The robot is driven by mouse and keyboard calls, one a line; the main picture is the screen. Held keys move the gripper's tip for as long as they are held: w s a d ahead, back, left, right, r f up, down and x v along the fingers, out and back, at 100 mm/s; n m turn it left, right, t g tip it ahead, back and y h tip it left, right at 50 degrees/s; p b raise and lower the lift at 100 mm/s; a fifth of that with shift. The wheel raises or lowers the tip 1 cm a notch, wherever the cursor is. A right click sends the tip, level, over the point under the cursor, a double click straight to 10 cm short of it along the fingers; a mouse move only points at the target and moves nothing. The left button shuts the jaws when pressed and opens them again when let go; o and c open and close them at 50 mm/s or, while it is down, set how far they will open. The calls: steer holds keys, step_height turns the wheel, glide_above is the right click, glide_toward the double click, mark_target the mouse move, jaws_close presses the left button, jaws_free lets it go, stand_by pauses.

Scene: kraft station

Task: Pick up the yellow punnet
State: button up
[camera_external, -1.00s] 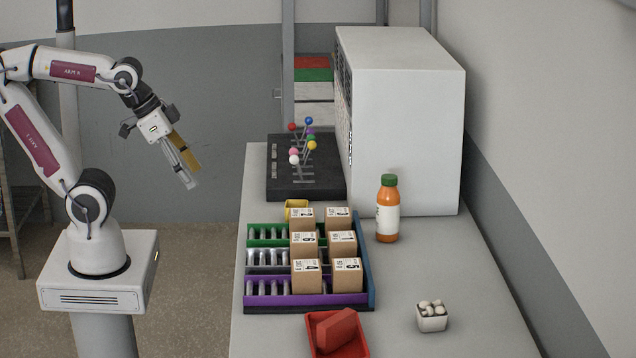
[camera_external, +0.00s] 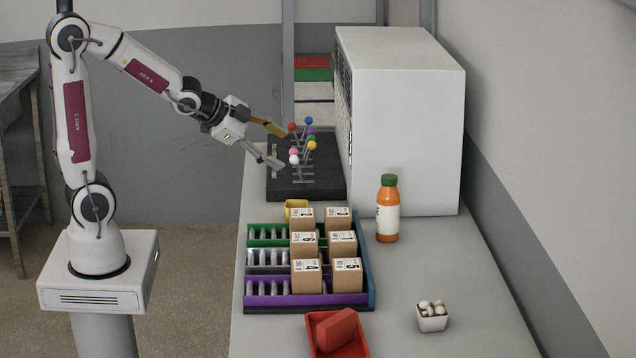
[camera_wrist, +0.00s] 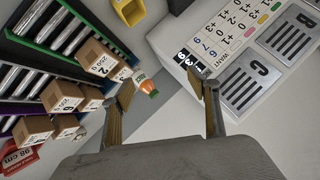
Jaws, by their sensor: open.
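The yellow punnet (camera_external: 296,203) stands on the bench just behind the back row of cardboard boxes. In the external view its front is partly hidden by a box. It also shows at the top edge of the wrist view (camera_wrist: 130,14), where its upper part is cut off by the frame. My gripper (camera_external: 281,148) is open and empty. It hangs in the air at the bench's left side, near the pegged black board, apart from the punnet. In the wrist view its two fingers (camera_wrist: 161,92) are spread wide with nothing between them.
A black board (camera_external: 280,192) with coloured ball pegs stands behind the punnet. Several boxes (camera_external: 307,277) sit on a roller rack (camera_external: 272,301) in front. A white cabinet (camera_external: 410,120) and an orange bottle (camera_external: 387,222) stand right. A red tray and a white punnet (camera_external: 432,322) are nearer.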

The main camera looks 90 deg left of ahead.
steer(key=w+a+f+m+t, duration=0.2)
steer(key=w+a+f, duration=0.1)
steer(key=w+a, duration=0.2)
steer(key=m+t+h, duration=0.3)
glide_above(290, 206)
steer(key=w+d, duration=0.1)
steer(key=w, duration=0.1)
step_height(290, 206, down, 6)
steer(key=r, duration=0.1)
steer(key=s+f+n+t+h, duration=0.1)
steer(key=s+f+n, duration=0.1)
steer(key=s+f, duration=0.1)
steer(key=s+f+n+t, duration=0.1)
steer(key=s+f+n, duration=0.1)
steer(key=s+f, duration=0.1)
steer(key=s+f+n+t+h, duration=0.1)
steer(key=s+f+n, duration=0.1)
steer(key=s+f, duration=0.1)
steer(key=shift+d+f+n+h, duration=0.3)
steer(key=shift+f, duration=0.15)
steer(key=shift+s+d+f+n, duration=0.2)
steer(key=shift+s+f+n, duration=0.25)
steer(key=shift+n, duration=0.25)
steer(key=shift+w, duration=0.2)
steer(key=shift+w+d, duration=0.15)
steer(key=shift+w, duration=1)
steer(key=shift+w, duration=0.15)
steer(key=shift+w+d, duration=0.15)
steer(key=shift+w, duration=2.3)
